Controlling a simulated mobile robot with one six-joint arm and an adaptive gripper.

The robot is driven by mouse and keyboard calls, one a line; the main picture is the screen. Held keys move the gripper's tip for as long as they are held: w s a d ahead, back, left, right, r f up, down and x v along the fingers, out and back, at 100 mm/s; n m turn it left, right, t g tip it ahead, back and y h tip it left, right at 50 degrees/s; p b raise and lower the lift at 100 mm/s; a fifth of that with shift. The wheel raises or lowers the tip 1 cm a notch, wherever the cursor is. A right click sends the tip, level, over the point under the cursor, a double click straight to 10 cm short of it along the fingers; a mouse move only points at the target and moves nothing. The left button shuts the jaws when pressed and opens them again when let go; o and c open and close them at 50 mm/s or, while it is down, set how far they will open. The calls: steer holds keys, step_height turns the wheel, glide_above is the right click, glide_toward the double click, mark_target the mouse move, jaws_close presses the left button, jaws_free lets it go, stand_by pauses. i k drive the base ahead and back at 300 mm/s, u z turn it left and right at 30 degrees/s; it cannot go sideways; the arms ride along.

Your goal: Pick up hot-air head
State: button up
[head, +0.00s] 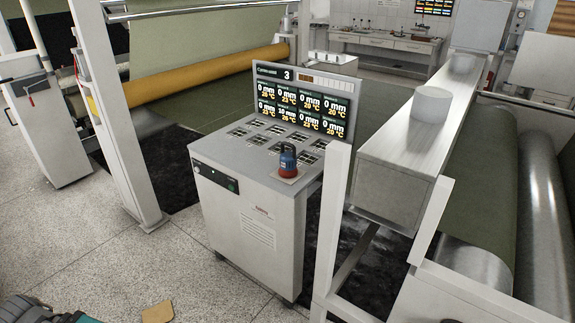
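A small blue and red device (288,160) stands upright on a pale pad at the front right corner of the console top. Its shape is too small to tell for sure that it is the hot-air head. A plain white cylinder (431,104) stands on the long metal box to the right; I cannot tell what it is either. My gripper is not recognisable in the head view. A dark and teal shape is cut off at the bottom left corner, and I cannot tell what it is.
The grey console (245,215) with its display panel (303,103) stands mid-view. A white post frame (330,225) and the long metal box (395,165) stand close on its right. Large rollers (540,225) lie at the right.

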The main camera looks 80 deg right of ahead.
mark_target(288, 170)
steer(key=z, duration=0.1)
steer(key=k, duration=1.45)
steer(key=z, duration=1.35)
steer(key=i, duration=0.9)
